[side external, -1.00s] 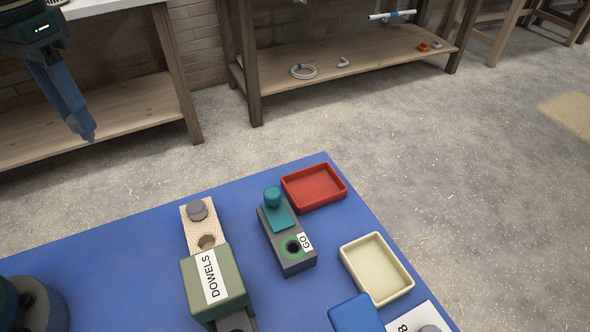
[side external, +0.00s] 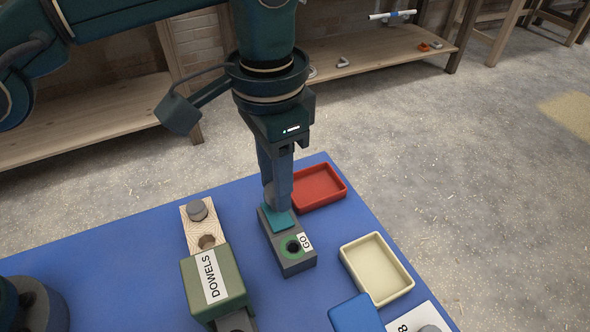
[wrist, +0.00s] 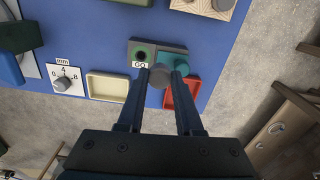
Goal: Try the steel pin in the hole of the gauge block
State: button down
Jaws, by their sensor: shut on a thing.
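The dark gauge block (side external: 290,262) stands on the blue mat, with a green-ringed open hole (side external: 293,246) beside a "GO" label. A teal plate (side external: 279,222) lies on its far half; the teal knob (wrist: 181,65) on it shows in the wrist view. My gripper (side external: 272,198) points down above that far end, shut on the grey steel pin (wrist: 159,75). In the wrist view the pin's round end sits between the fingertips, close to the knob and off to one side of the hole. Whether pin and knob touch I cannot tell.
A red tray (side external: 320,187) is close behind my gripper. A cream tray (side external: 377,269) and a blue object (side external: 356,313) lie right of the block. A green "DOWELS" box (side external: 217,284) and a wooden board (side external: 199,232) with a grey peg (side external: 198,210) stand left.

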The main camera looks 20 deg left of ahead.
jog(key=s+d, duration=0.1)
jog(key=s+d+f, duration=0.1)
jog(key=d, duration=0.1)
jog(key=shift+f+m, duration=0.1)
jog(key=shift+m, duration=0.3)
jog(key=shift+f, duration=1.45)
jog(key=shift+f, duration=1.05)
dwell(0.7)
jog(key=shift+c, duration=2.4)
grip_release()
